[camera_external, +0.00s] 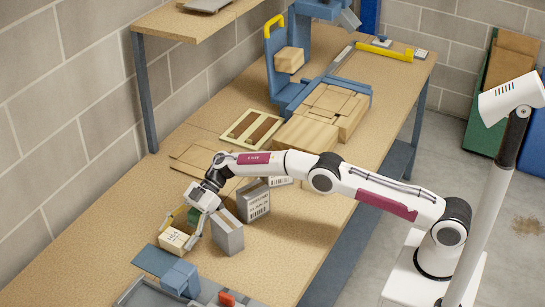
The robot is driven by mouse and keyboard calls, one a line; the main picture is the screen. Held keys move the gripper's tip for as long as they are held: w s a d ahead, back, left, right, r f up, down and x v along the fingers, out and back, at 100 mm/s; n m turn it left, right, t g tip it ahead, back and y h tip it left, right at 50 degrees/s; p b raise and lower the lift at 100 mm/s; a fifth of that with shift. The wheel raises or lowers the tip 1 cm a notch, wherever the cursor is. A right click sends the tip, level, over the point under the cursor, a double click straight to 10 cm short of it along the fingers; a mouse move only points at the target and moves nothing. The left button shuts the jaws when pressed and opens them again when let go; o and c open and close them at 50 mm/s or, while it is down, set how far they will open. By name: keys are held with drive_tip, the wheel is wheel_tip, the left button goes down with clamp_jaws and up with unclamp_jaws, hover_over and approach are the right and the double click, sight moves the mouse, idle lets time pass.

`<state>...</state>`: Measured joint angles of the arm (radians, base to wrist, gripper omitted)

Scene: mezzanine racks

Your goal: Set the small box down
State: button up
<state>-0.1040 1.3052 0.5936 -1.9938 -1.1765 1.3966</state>
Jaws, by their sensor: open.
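The small box (174,240) is a light cardboard carton with a printed label on its side. It appears to rest on the wooden worktable (90,250), near the table's left end. My gripper (183,233) reaches down over it from above right. Its fingers are open, one at the box's back left and one at its right side. From this view I cannot tell whether either finger touches the box.
A grey box (228,236) and another grey box with a label (254,203) stand close to the right of my gripper. A blue-grey fixture (180,278) lies just in front.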

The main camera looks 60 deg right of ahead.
sight(177, 234)
drive_tip(key=shift+r, duration=0.1)
drive_tip(key=shift+v, duration=1.65)
wheel_tip(177, 234, up, 7)
drive_tip(key=shift+w+a, duration=0.1)
